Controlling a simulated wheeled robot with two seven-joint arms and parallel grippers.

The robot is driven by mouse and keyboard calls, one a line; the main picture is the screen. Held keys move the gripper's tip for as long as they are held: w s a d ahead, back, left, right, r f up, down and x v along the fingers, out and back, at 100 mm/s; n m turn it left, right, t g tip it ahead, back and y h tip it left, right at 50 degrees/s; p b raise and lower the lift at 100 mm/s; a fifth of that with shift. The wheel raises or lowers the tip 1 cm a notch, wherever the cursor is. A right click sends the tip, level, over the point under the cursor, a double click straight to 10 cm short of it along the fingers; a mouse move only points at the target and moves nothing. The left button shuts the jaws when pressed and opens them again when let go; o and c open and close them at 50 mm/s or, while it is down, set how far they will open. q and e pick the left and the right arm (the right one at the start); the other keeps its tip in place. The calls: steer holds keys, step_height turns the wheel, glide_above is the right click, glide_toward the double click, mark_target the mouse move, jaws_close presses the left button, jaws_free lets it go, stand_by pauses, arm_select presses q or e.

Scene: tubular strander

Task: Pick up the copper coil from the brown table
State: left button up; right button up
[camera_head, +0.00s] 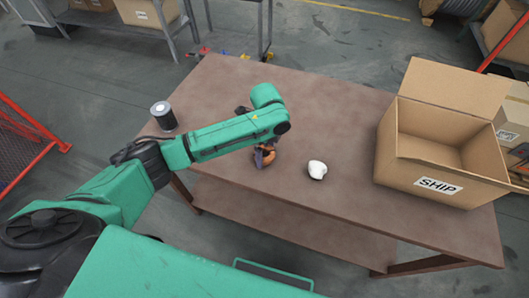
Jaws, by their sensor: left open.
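The copper coil (267,159) lies on the brown table (341,108), left of the table's middle and near its front edge. It is small and orange-brown, and partly hidden by my gripper. My left arm reaches over the table from the left, and its wrist bends down just behind the coil. My left gripper (264,154) is open, with its dark fingers at the coil. I cannot tell whether the fingers touch it. My right gripper is not in view.
A white rounded object (317,169) lies right of the coil. An open cardboard box marked SHIP (401,172) stands on the right end. A dark cylinder with a pale top (163,115) stands at the left end. The table's back middle is clear.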

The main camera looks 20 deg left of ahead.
arm_select(q)
steer(key=c, duration=1.4)
steer(key=shift+o, duration=0.2)
steer(key=shift+r, duration=0.15)
